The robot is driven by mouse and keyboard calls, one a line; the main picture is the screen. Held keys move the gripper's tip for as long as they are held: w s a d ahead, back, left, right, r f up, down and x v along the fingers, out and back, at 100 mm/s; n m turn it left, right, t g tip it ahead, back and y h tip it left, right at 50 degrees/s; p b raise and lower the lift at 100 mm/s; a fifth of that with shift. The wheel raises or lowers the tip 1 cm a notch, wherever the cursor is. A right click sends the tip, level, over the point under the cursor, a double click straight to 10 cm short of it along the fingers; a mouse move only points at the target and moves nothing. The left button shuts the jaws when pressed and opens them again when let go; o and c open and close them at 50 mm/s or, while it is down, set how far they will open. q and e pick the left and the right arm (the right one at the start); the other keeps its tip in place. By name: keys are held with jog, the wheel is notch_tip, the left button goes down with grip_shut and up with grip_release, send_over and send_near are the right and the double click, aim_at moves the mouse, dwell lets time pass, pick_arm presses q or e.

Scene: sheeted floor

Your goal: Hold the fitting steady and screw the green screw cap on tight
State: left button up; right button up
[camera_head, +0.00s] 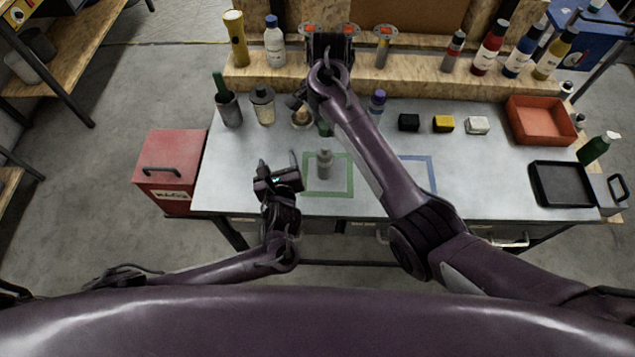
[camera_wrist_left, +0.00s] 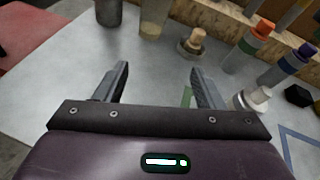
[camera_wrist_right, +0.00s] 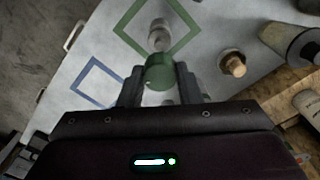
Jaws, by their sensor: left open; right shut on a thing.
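The grey fitting (camera_head: 324,166) stands upright inside the green square outline on the table. It also shows in the right wrist view (camera_wrist_right: 159,36), and at the right in the left wrist view (camera_wrist_left: 252,98). My right gripper (camera_wrist_right: 160,88) is shut on the green screw cap (camera_wrist_right: 160,72). In the head view the cap (camera_head: 325,129) is partly hidden under my right arm, behind the fitting and apart from it. My left gripper (camera_head: 278,163) is open and empty, to the left of the fitting; its spread fingers (camera_wrist_left: 158,85) show in the left wrist view.
A wooden knob on a round base (camera_wrist_right: 233,64) stands near the fitting. A cup (camera_head: 229,108) and a jar (camera_head: 264,106) stand at the back left. An empty blue outline (camera_head: 418,172) lies to the right. A red bin (camera_head: 540,120) and black tray (camera_head: 561,184) are further right.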

aim_at(323, 162)
pick_arm(q)
jog(key=s+d+r+m+h, duration=0.2)
jog(key=s+d+m+h, duration=0.4)
jog(key=d, duration=0.4)
jog(key=shift+g+y, duration=0.3)
jog(key=shift+y, duration=0.3)
jog(key=x, duration=1.1)
jog(key=shift+w+d+f, duration=0.15)
jog(key=shift+d, duration=0.15)
jog(key=c, duration=1.2)
